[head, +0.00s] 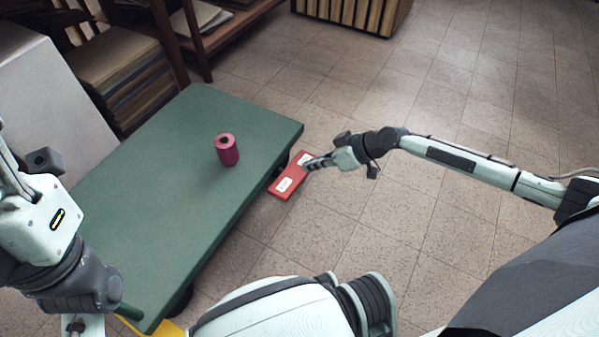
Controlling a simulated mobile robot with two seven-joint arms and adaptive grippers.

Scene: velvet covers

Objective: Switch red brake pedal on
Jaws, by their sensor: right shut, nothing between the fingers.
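The red brake pedal (285,189) is a flat red block with white labels, low down just beyond the right edge of the green table. My right gripper (308,164) is shut and empty. Its fingertips overlap the upper right end of the pedal in the head view; I cannot tell whether they touch it. My left arm comes in at the left edge of the picture, but its gripper fingers do not show.
A green table (150,185) fills the left middle, with a pink cylinder (227,150) standing on it. Shelves with stacked boards (118,75) stand at the back left. A wooden crate (353,14) is at the top. The tiled floor on the right is clear.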

